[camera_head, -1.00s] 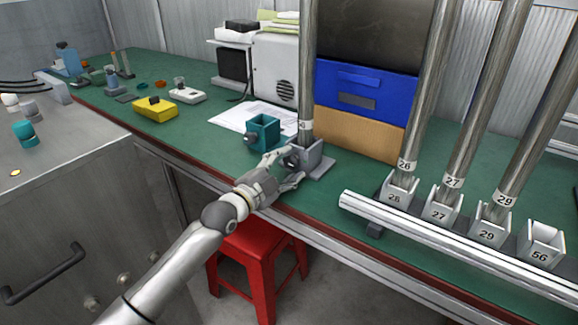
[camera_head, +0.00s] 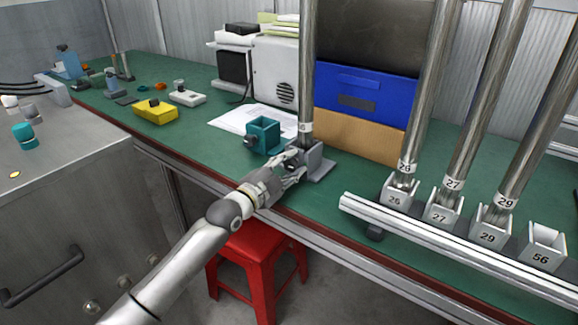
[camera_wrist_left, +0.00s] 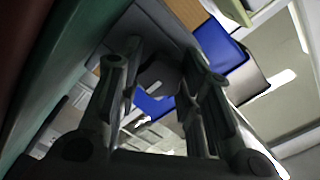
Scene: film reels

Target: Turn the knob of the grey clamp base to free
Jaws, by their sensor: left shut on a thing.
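The grey clamp base (camera_head: 321,168) stands on the green bench, with a tall metal tube (camera_head: 307,70) upright in it. My left gripper (camera_head: 297,168) is at the base's left front side, its fingers closed around the knob there. In the head view the fingers hide most of the knob. In the left wrist view the dark knob (camera_wrist_left: 160,75) shows between the two fingers, against the grey base. Which way the knob is set cannot be told. My right gripper is not in view.
A teal clamp block (camera_head: 264,134) stands close to the left of the grey base. Numbered holders with tubes (camera_head: 443,207) stand at the right behind a metal rail. Blue and brown boxes (camera_head: 362,90) are behind. A red stool (camera_head: 258,262) is below the bench edge.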

